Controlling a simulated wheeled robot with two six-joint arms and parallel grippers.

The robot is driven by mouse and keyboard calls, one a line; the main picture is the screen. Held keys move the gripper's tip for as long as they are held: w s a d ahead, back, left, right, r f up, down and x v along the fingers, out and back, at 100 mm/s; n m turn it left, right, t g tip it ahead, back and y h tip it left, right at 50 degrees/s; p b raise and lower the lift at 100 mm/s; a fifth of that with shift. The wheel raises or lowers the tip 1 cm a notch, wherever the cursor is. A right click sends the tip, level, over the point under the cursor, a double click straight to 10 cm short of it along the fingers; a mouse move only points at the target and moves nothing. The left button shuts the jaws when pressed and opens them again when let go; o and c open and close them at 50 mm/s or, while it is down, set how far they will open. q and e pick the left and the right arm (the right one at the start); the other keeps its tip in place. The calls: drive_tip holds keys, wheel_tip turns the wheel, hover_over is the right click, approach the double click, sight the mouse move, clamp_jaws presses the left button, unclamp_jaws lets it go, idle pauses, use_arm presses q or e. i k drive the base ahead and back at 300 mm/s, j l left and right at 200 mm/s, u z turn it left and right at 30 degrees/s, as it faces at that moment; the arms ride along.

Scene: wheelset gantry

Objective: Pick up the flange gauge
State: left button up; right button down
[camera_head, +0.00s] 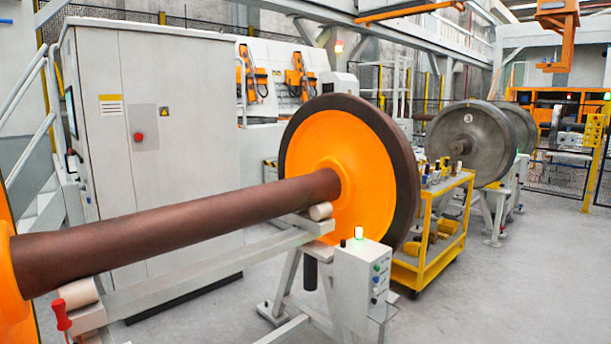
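I cannot make out a flange gauge for certain. Several small items (437,170) stand on the top of a yellow cart (424,263) right of the near orange wheel, too small to tell apart. A red-handled object (62,316) shows at the lower left beside the stand's roller; I cannot tell what it is. Neither of my grippers is in view.
An orange wheel (312,160) on a brown axle (180,222) rests on a grey stand (195,268). A control box (362,277) with a green lamp stands in front. A grey cabinet (185,75) is behind. Grey wheels (465,140) stand farther back. The right floor (540,265) is clear.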

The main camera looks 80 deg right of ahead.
sight(426, 178)
drive_tip(key=z, duration=3.5)
